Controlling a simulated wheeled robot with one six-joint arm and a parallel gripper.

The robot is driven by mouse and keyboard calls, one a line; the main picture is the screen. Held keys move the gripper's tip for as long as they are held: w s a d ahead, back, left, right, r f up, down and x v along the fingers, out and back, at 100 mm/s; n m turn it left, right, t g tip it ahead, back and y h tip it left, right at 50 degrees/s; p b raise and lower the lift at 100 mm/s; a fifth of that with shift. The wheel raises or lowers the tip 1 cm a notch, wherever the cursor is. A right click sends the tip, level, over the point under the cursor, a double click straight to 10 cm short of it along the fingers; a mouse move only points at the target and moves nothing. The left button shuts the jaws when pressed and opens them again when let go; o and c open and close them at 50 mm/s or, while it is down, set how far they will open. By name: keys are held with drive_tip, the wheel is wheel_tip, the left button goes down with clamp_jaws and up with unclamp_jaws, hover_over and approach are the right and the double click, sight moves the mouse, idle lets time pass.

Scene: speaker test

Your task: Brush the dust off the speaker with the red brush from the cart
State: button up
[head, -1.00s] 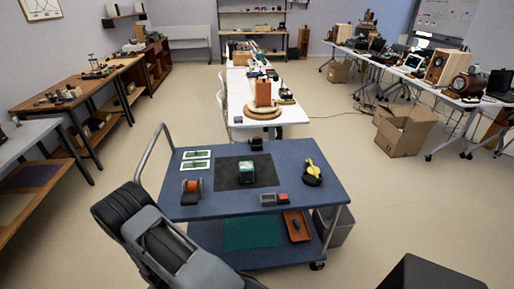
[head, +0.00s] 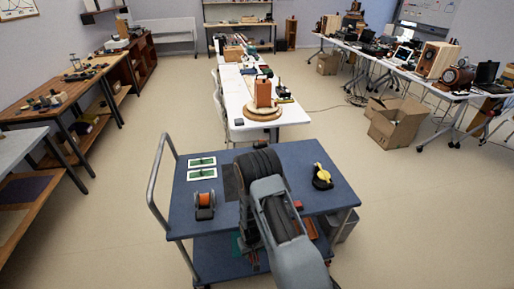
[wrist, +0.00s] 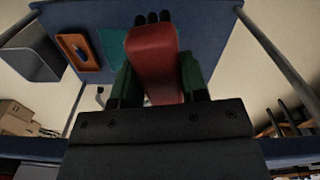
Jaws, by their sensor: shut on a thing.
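My gripper (head: 252,258) points down in front of the cart (head: 180,222). In the wrist view my gripper (wrist: 158,82) is shut on the red brush (wrist: 153,50), between dark green fingers; short black tips show at its far end. In the head view the brush is mostly hidden by my arm. A brown wooden box (head: 263,92) stands upright on a round wooden base (head: 262,113) on the white table, well beyond the cart. It may be the speaker; I cannot see its cone or any dust.
On the cart are two green-and-white cards (head: 202,168), an orange reel (head: 204,203) and a yellow-and-black tool (head: 322,177). An orange tray (wrist: 80,52) lies on its lower shelf. A cardboard box (head: 398,127) stands on the floor at right. Floor left of the cart is clear.

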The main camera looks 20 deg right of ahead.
wheel_tip(320, 180, up, 5)
drive_tip(key=p, duration=0.3)
drive_tip(key=w+d+r+m, duration=0.3)
drive_tip(key=w+r, duration=0.1)
drive_tip(key=r, duration=0.6)
drive_tip(key=w+d+r+m, duration=0.3)
drive_tip(key=r+m, duration=0.1)
drive_tip(key=r, duration=0.7)
drive_tip(key=w+d+r+m, duration=0.3)
drive_tip(key=w+r+m, duration=0.1)
drive_tip(key=r, duration=0.7)
drive_tip(key=shift+w+d, duration=0.35)
